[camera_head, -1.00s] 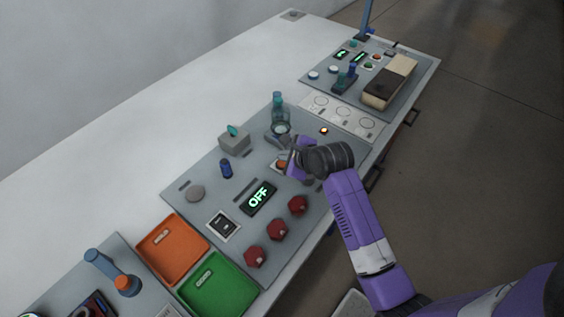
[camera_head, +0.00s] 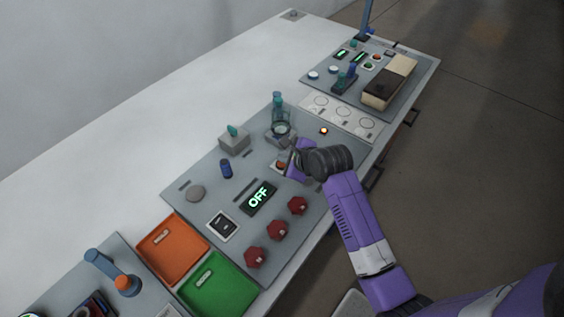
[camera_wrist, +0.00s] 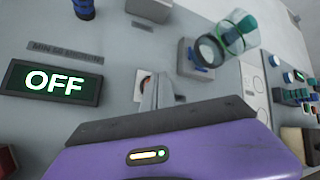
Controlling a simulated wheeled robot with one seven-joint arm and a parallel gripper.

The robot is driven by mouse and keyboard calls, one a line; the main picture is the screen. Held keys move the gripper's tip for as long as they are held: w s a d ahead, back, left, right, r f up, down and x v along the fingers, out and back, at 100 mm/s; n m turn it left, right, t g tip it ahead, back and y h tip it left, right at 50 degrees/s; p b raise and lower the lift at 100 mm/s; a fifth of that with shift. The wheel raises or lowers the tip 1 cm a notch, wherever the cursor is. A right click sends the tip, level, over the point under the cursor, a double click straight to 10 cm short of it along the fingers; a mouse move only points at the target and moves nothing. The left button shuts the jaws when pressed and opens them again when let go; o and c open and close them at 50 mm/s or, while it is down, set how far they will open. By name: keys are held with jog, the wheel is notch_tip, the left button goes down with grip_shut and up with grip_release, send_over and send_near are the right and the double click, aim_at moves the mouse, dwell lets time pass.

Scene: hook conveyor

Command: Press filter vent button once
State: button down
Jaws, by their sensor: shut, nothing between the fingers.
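A small button with an orange-red face on a pale square plate (camera_head: 281,164) sits on the grey panel, left of my gripper (camera_head: 291,151). In the wrist view the same button (camera_wrist: 144,84) shows partly behind my fingertips (camera_wrist: 156,88). My gripper is shut and empty, its fingers pointing at the panel close beside the button. I cannot tell whether they touch it. I cannot read a label naming the filter vent.
A clear vessel with a teal top (camera_head: 280,122) stands behind my gripper. A small lit amber lamp (camera_head: 323,131) is to the right. Several red knobs (camera_head: 277,230) line the front edge. Orange (camera_head: 172,249) and green (camera_head: 218,287) trays lie at lower left.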

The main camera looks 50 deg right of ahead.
aim_at(284, 165)
jog(key=shift+f, duration=0.5)
dwell(0.8)
jog(key=shift+r, duration=0.1)
jog(key=shift+r+p, duration=0.75)
jog(key=shift+p, duration=0.2)
jog(key=shift+r, duration=0.1)
notch_tip(284, 165, up, 3)
jog(key=p, duration=0.3)
jog(key=shift+f, duration=0.2)
jog(key=shift+r+p, duration=0.65)
jog(key=shift+r, duration=0.5)
